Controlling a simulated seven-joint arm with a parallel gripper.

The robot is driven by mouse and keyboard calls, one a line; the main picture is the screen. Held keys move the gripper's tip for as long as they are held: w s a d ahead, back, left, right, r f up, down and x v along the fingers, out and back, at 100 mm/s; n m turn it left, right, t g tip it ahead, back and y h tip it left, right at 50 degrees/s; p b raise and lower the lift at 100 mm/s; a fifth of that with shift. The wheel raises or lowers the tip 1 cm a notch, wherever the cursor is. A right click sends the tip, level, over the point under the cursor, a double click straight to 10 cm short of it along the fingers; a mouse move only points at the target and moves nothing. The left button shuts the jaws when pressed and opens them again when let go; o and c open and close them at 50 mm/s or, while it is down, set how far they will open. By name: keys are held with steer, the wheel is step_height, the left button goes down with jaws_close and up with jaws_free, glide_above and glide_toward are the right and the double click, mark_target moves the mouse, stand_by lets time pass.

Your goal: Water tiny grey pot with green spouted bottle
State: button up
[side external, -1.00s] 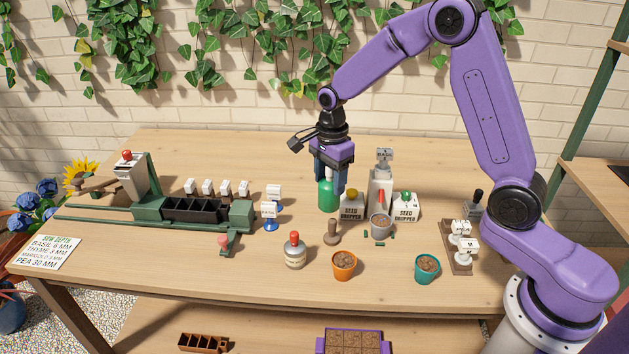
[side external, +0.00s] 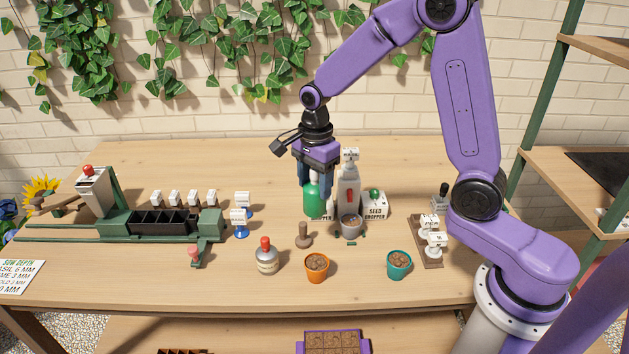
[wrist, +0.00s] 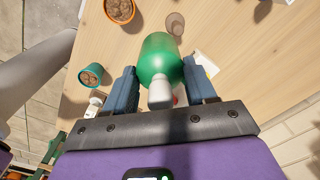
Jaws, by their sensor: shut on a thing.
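The green bottle (side external: 313,202) is held upright between the fingers of my gripper (side external: 316,188), which is shut on it. In the wrist view the bottle (wrist: 160,58) lies between the two blue fingers (wrist: 160,78), with its pale top towards the camera. Its spout cannot be made out. The tiny grey pot (side external: 350,231) holds brown soil and stands on the table to the right of the bottle, apart from it. In the wrist view I cannot make out the grey pot. Whether the bottle's base touches the table is unclear.
Seed droppers, one with a green knob (side external: 374,206), and a tall grey dispenser (side external: 348,190) stand behind the pot. A brown tamper (side external: 304,238), an orange pot (side external: 317,270), a teal pot (side external: 399,266) and a red-topped bottle (side external: 266,258) stand in front. The sowing machine (side external: 120,222) is at left.

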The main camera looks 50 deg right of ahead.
steer(key=s+d+f+g+y, duration=0.3)
steer(key=s+d+g+y, duration=0.1)
steer(key=s+d, duration=0.2)
steer(key=shift+s+f, duration=0.35)
steer(key=shift+s, duration=0.4)
stand_by(0.3)
stand_by(1.6)
steer(key=shift+s+a+r+n+t+h, duration=0.5)
steer(key=shift+r+n+t+h, duration=0.15)
steer(key=shift+n, duration=0.35)
steer(key=shift+s+a+r+n+t+h, duration=0.45)
steer(key=shift+r+n+t+h, duration=0.25)
steer(key=shift+n, duration=0.3)
steer(key=shift+s+a+r+n+t+h, duration=0.5)
steer(key=shift+r+n+t+h, duration=0.15)
steer(key=shift+n, duration=0.35)
